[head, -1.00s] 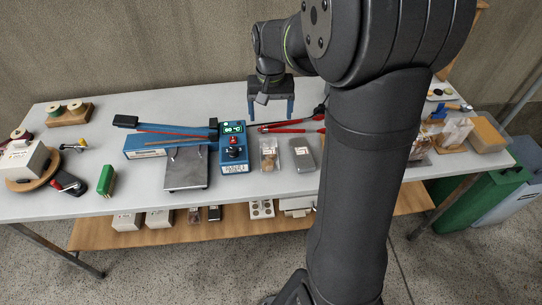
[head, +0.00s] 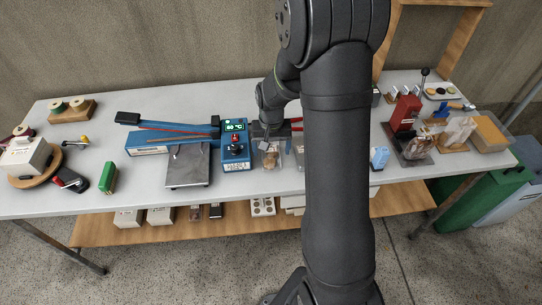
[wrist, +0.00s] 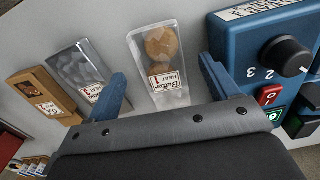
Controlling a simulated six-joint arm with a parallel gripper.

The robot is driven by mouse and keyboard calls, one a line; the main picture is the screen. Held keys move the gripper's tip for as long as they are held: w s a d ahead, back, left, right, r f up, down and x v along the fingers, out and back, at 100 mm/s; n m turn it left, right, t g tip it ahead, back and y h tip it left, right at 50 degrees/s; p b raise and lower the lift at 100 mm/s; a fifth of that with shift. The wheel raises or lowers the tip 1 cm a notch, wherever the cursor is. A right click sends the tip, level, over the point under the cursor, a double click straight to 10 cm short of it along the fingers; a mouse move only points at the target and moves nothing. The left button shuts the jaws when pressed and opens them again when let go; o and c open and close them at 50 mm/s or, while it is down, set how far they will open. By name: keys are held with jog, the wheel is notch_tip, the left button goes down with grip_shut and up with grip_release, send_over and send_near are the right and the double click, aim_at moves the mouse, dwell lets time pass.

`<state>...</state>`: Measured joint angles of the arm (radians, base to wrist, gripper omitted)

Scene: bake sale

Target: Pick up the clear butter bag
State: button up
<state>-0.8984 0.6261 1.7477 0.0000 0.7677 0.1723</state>
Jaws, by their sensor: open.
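The clear butter bag (wrist: 158,45) lies flat on the table in the wrist view, with round brown biscuits inside and a white label reading Butter, HEAT 1. My gripper (wrist: 164,72) is open and empty, its blue fingers spread to either side of the bag's lower part in that picture. I cannot tell how high the fingers are above the table. In the head view the butter bag (head: 270,159) shows just below my gripper (head: 277,132), partly covered by it.
The blue sealer control box (wrist: 268,55) with a black dial stands close right of the bag. A silvery-grey bag (wrist: 78,66) and a brown bag (wrist: 40,92) lie to its left. A grey plate (head: 187,169) is left of the control box.

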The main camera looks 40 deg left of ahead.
jog(key=shift+f, duration=1.25)
jog(key=c, duration=0.8)
jog(key=shift+r, duration=0.1)
